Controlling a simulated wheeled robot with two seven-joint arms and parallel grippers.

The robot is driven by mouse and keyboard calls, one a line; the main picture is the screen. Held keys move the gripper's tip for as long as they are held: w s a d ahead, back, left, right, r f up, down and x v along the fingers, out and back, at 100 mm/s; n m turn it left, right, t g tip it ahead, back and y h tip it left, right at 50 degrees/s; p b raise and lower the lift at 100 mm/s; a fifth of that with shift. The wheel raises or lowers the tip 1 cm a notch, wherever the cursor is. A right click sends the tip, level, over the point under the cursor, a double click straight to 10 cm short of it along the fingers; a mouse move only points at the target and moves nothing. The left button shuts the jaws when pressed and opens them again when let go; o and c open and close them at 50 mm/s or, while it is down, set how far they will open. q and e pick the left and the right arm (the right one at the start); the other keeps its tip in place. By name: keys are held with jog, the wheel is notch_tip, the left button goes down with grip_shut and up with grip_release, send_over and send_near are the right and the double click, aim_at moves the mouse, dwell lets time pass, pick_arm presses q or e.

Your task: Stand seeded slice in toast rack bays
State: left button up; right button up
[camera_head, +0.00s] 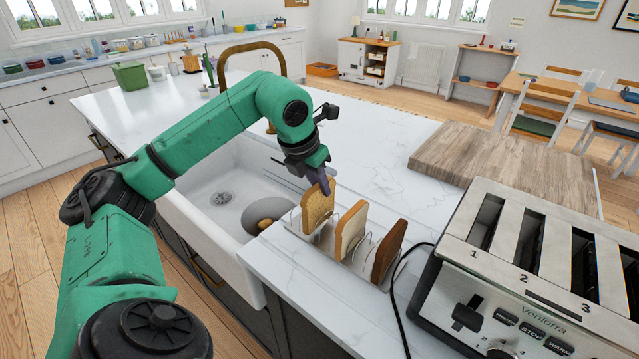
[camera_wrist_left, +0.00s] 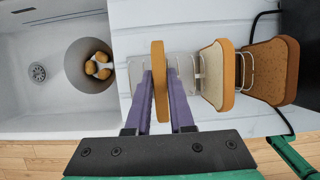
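The seeded slice (camera_head: 317,207) stands upright at the left end of the wire toast rack (camera_head: 326,241), its brown face speckled. My left gripper (camera_head: 318,177) reaches down to it from above. In the left wrist view the slice (camera_wrist_left: 160,85) shows edge-on between the two purple fingers (camera_wrist_left: 161,90), which look closed on its faces. A pale slice with a brown crust (camera_head: 350,229) stands in the middle of the rack, and a dark brown slice (camera_head: 388,250) at its right end. The slices partly hide the rack's wires and base. My right gripper is not in view.
A large toaster (camera_head: 520,285) stands right of the rack, with its black cord (camera_head: 397,300) between them. The sink (camera_head: 225,200) lies left, holding a round container with brown items (camera_wrist_left: 98,64). A wooden board (camera_head: 500,165) lies behind; marble counter beyond the rack is clear.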

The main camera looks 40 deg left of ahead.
pick_arm(q)
jog(key=o, duration=0.4)
jog(key=p+v, duration=0.2)
jog(key=v, duration=1.2)
jog(key=shift+s+d+r, duration=0.1)
jog(key=shift+s+r, duration=0.05)
jog(key=shift+r, duration=0.1)
jog(key=shift+p, duration=0.3)
